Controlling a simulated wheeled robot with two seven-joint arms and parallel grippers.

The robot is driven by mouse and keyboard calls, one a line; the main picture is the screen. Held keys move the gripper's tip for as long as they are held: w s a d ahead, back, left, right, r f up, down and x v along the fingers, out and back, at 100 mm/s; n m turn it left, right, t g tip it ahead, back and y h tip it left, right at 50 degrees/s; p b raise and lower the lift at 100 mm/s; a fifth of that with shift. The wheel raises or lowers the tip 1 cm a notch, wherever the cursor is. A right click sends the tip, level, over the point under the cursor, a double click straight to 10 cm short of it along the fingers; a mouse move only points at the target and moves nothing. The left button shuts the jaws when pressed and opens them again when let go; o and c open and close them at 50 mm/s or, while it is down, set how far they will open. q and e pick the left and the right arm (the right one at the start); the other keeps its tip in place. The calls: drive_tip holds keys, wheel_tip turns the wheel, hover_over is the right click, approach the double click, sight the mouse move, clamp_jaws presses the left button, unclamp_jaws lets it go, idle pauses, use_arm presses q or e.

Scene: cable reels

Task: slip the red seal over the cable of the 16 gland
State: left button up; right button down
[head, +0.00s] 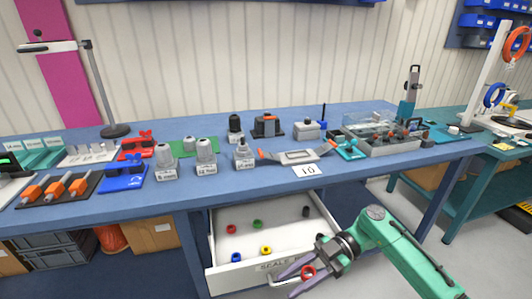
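My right gripper (297,277) is in front of the open drawer, low at the front of the bench. Three grey glands stand in a row on the bench: left (165,157), middle (205,152) and right (243,152). Their small labels are too blurred to tell which is the 16, and no cable is clear on them. A white card (308,170) at the bench's front edge reads 10 or 16. My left gripper is out of view.
The open white drawer (212,278) holds another red ring (231,229) and green, yellow, blue and black pieces. Blue (123,178) and red (137,149) clamps stand left of the glands. A lamp stand (116,130) rises back left.

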drive_tip(key=w+d+f+m+t+y, duration=0.1)
drive_tip(key=w+d+f+m+t, duration=0.1)
drive_tip(key=d, duration=0.8)
drive_tip(key=a+f+m+t+h, duration=0.1)
drive_tip(key=a+f+m+t, duration=0.5)
drive_tip(key=a+m+t, duration=0.45)
drive_tip(key=s+d+r+m+t+h+p, duration=0.1)
drive_tip(key=s+d+m+t+h, duration=0.3)
drive_tip(key=d+m+t+h, duration=0.6)
drive_tip(key=d+m+h, duration=0.1)
drive_tip(key=h, duration=0.2)
drive_tip(key=shift+s+d+r+h, duration=0.15)
drive_tip(key=shift+s+r+h, duration=0.1)
drive_tip(key=shift+h, duration=0.15)
